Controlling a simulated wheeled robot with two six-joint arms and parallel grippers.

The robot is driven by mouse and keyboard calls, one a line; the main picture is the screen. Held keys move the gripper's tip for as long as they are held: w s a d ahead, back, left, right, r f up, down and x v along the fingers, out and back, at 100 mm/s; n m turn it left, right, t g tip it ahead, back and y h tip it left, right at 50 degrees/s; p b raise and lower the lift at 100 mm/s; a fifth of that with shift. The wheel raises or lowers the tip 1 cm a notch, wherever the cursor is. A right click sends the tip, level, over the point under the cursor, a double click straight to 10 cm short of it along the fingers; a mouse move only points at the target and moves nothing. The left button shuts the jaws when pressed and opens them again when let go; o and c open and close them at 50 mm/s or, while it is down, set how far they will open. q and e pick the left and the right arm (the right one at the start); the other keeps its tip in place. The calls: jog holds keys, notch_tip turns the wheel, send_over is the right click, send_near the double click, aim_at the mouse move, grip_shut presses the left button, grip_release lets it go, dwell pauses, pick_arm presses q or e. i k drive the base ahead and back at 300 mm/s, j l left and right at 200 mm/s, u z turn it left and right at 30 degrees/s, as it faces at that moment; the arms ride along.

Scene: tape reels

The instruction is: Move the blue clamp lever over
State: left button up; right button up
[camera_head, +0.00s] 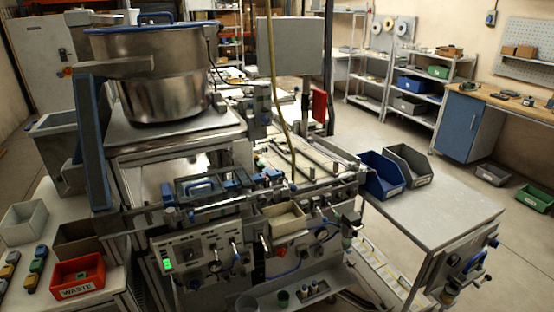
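A small blue handle-shaped part (201,187) sits on the machine bed, left of centre. It may be the clamp lever, but it is too small to be sure. Other blue parts lie along the same bed, and a blue curved part (474,262) shows on the side of the right-hand table. I cannot make out either of my grippers in the head view. Nothing is seen touching the blue handle. Its pivot and exact angle are too small to tell.
A large steel bowl (160,85) stands behind the bed. A blue post (94,145) rises at left. A red waste bin (78,277) is at lower left. Blue (380,174) and grey (409,166) bins stand right of the machine. The right table top (440,208) is mostly clear.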

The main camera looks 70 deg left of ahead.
aim_at(324, 219)
jog(key=i+j+u, duration=0.1)
jog(key=i+u, duration=0.25)
jog(key=u, duration=2.15)
jog(key=k+j, duration=0.05)
jog(key=j, duration=0.05)
